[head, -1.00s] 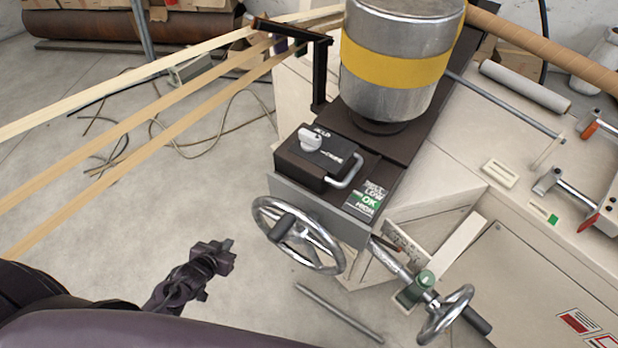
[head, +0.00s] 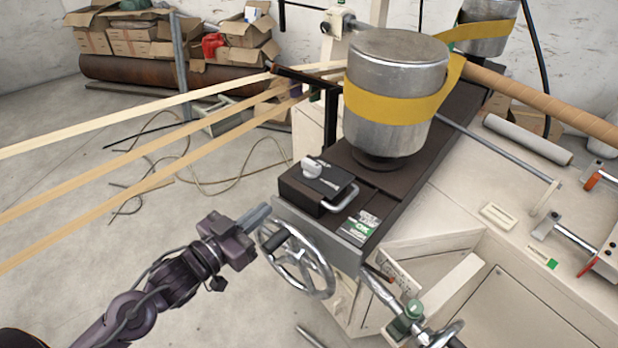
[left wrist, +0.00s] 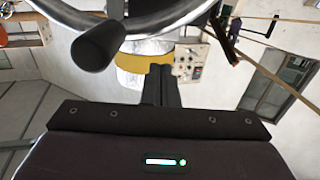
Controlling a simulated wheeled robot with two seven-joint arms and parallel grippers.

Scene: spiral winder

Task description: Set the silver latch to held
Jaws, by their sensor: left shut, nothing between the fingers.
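A silver latch knob (head: 312,168) sits on top of a black box (head: 300,190) on the machine. White lettering beside it is too small to read surely. A curved silver handle (head: 343,203) is on the box's right side. My left gripper (head: 258,215) is shut and empty, below and left of the box and close to the rim of the chrome handwheel (head: 300,258). Whether it touches the rim I cannot tell. In the left wrist view its narrow fingers (left wrist: 160,82) are together, with the handwheel's dark grip (left wrist: 98,38) close by. My right gripper is not in view.
A silver drum with a yellow band (head: 395,95) stands behind the box. Wooden strips (head: 150,140) run across the left. A green-knobbed shaft (head: 405,312) and a second handwheel are below right.

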